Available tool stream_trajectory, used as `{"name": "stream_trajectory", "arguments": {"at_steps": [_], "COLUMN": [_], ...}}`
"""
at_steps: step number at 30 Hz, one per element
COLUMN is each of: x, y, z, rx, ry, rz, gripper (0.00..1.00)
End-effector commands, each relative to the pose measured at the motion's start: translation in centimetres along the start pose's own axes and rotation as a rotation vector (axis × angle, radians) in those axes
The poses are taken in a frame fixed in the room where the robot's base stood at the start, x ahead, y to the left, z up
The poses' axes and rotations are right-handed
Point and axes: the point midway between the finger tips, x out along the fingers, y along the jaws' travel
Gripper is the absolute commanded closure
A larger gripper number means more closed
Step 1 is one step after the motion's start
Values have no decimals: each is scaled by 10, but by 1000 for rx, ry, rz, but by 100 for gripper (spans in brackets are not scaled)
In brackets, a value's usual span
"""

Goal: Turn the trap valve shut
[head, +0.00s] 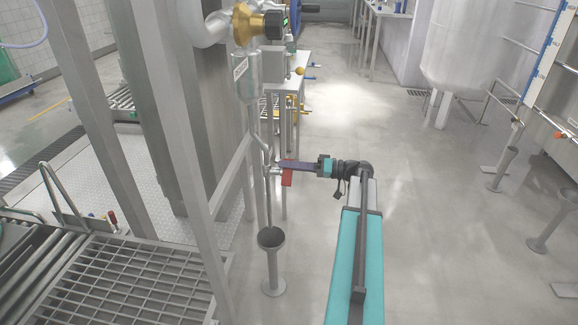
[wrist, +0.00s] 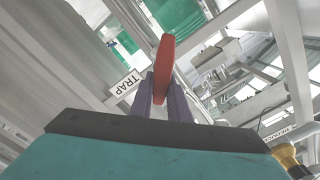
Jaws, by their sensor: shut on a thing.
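The trap valve's red handle (head: 287,178) shows at the middle of the head view, on a thin vertical steel pipe (head: 268,200). My gripper (head: 284,166) reaches it from the right, with the arm level. In the wrist view the red handle (wrist: 165,66) stands up between the purple fingers of my gripper (wrist: 155,90), which are shut on it. A white label reading TRAP (wrist: 124,85) is just left of the fingers. The valve body is mostly hidden behind the handle and fingers.
Below the valve, the pipe ends over a grey funnel-topped drain stand (head: 271,240). A steel frame post (head: 180,130) and a grated platform (head: 140,280) stand to the left. A brass fitting (head: 246,24) is above.

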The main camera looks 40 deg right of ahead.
Motion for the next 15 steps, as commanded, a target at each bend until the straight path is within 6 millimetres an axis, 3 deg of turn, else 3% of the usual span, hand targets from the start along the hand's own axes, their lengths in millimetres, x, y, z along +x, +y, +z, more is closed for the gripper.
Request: {"name": "stream_trajectory", "arguments": {"at_steps": [15], "x": [-1], "y": [3], "z": [-2], "rx": [184], "ry": [0], "rz": [0], "gripper": [100]}}
